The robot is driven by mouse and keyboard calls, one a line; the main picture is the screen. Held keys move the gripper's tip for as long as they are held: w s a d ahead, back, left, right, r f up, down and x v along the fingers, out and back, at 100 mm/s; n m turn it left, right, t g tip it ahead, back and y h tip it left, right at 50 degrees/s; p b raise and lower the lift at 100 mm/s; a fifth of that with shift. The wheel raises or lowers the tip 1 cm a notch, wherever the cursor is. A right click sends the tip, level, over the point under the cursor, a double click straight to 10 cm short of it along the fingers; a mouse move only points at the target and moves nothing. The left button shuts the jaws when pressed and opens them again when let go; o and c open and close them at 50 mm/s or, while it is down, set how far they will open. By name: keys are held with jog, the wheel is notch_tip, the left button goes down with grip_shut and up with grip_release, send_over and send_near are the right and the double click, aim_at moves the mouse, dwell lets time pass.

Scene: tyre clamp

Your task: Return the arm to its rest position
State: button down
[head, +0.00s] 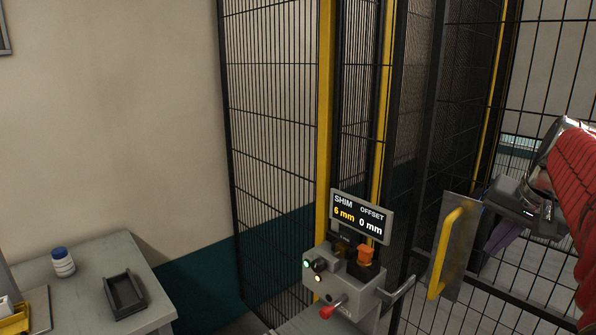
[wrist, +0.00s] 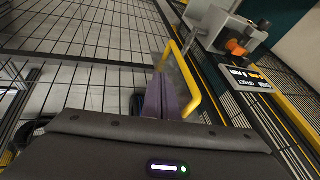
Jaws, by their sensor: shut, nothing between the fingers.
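My arm, in a red ribbed sleeve (head: 575,180), enters the head view from the right edge. My gripper (head: 490,250) hangs at its end with purple fingers pointing down and left, partly hidden by the metal plate with the yellow handle. In the wrist view the purple fingers of my gripper (wrist: 162,75) show beyond the dark gripper body, shut with nothing between them. The yellow handle (head: 446,252) is beside the fingers; it also shows just right of them in the wrist view (wrist: 188,80). I cannot tell whether they touch.
A control box (head: 345,280) with buttons, a red-knobbed lever and a display (head: 360,216) reading "SHIM 6 mm, OFFSET 0 mm" stands left of the handle. Black mesh fencing (head: 270,120) with yellow posts surrounds it. A table at lower left bears a bottle (head: 63,262) and black tray (head: 107,296).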

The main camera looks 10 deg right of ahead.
jog(key=s+a+f+n, duration=0.3)
jog(key=a+f, duration=0.1)
jog(key=a, duration=0.7)
jog(key=s+a+f+n+y, duration=0.1)
jog(key=s+a+f+n, duration=0.2)
jog(key=a, duration=0.8)
jog(key=s+a+f+n, duration=0.4)
jog(key=a+f, duration=0.3)
jog(key=a, duration=0.4)
jog(key=shift+a+y, duration=0.2)
jog(key=shift+y, duration=0.1)
